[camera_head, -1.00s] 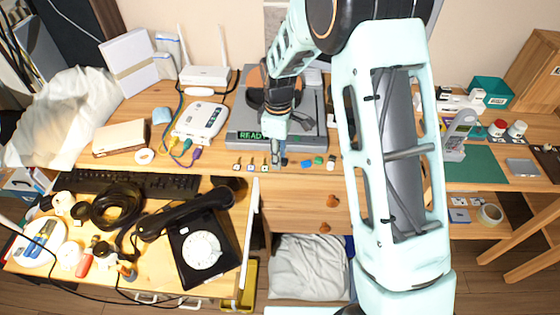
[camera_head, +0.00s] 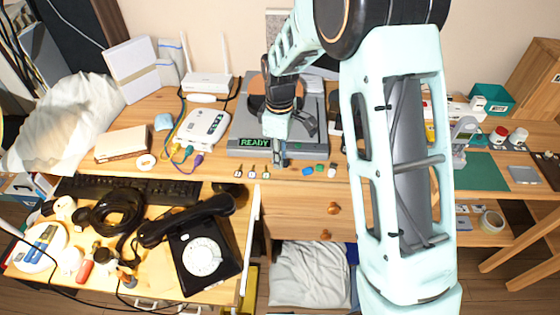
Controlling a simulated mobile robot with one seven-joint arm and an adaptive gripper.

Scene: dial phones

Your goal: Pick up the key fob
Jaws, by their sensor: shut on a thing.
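My gripper (camera_head: 279,160) points down at the front edge of the wooden desk, in front of the grey "READY" device. It is shut on a small dark blue piece (camera_head: 285,162), which looks like the key fob; the fingers hide most of it. It is too small to tell how far it is off the desk. Other small pieces lie in a row along the edge: several key-like ones to the left, including one key (camera_head: 252,174), and a blue piece (camera_head: 307,171), a green piece (camera_head: 320,168) and a whitish piece (camera_head: 332,171) to the right.
The grey device (camera_head: 250,143) stands close behind my gripper. A white box (camera_head: 204,125) with cables is at its left. A black dial phone (camera_head: 203,255) and keyboard (camera_head: 130,186) lie on the lower left surface. A green mat (camera_head: 484,172) is at right.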

